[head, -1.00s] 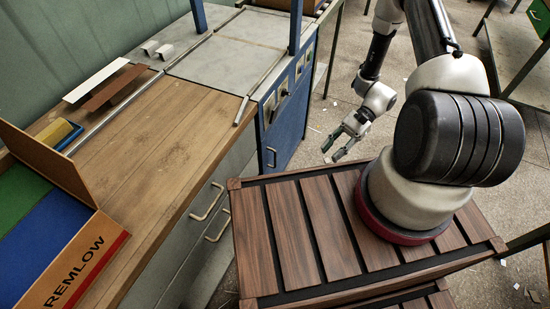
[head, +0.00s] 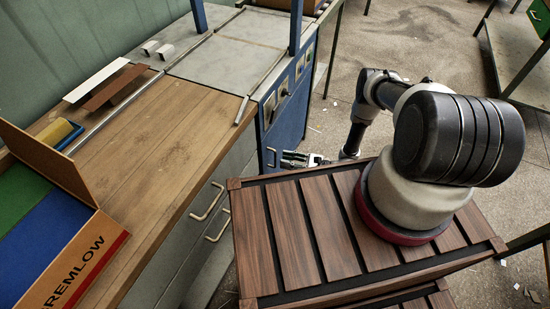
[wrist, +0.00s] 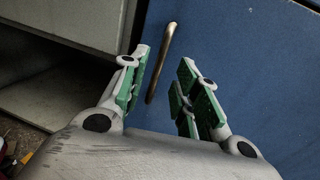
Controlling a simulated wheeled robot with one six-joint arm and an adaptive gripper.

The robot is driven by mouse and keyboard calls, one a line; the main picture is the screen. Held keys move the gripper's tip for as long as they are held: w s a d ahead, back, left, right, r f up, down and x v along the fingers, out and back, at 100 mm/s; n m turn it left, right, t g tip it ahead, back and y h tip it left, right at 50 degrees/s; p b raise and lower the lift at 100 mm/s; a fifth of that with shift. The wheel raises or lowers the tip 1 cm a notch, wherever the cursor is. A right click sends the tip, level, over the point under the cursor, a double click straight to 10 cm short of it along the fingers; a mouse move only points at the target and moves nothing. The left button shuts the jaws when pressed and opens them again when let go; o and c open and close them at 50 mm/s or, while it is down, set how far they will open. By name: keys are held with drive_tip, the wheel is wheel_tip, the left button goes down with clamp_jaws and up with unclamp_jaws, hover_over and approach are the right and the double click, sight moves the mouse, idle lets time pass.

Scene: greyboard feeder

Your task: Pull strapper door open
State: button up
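The strapper is a blue cabinet (head: 288,125) at the far end of the workbench, and its blue door (wrist: 240,50) fills much of the wrist view. The door looks shut. Its bar handle (wrist: 162,62) is brass-coloured; in the head view the handle (head: 271,157) is small, just left of the fingers. My gripper (head: 288,158) is at the door front with its fingers pointing at the handle. In the wrist view my gripper (wrist: 166,75) is open, green pads apart, and the handle appears in the gap between the fingers. I cannot tell whether any finger touches it.
A grey cabinet with open shelves (wrist: 60,85) lies left of the door in the wrist view. Grey drawers with handles (head: 207,201) face my base.

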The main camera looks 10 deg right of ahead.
sight(275, 166)
drive_tip(key=shift+x, duration=2.7)
clamp_jaws()
